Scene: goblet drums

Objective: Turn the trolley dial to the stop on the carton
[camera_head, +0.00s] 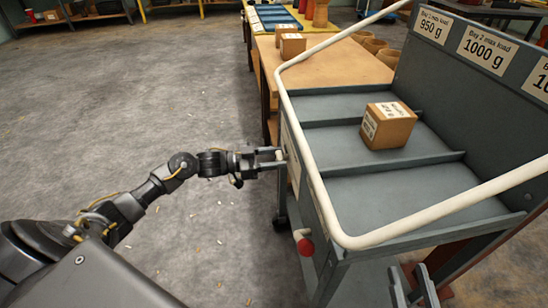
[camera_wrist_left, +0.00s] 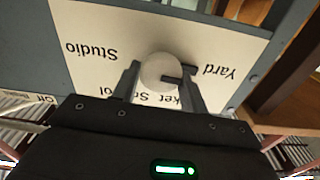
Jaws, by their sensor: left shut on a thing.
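The trolley dial (camera_wrist_left: 161,72) is a pale round knob on a white label plate (camera_wrist_left: 95,25) on the trolley's side. In the left wrist view the plate's words are upside down: "Studio" at left, "Yard" at right, and a partly hidden one below. A dark mark on the dial's right side lies towards "Yard". My left gripper (camera_head: 272,158) is shut on the dial, one finger on each side. The carton (camera_head: 388,125) sits in the trolley's middle bay; its label is too small to read. My right gripper (camera_head: 416,286) seems open and empty at the bottom.
The grey trolley (camera_head: 395,190) has a pale handrail (camera_head: 312,170) around its top and load-limit signs on its back panel. A red knob (camera_head: 305,247) sticks out below the rail. A wooden bench (camera_head: 330,62) with small boxes stands behind.

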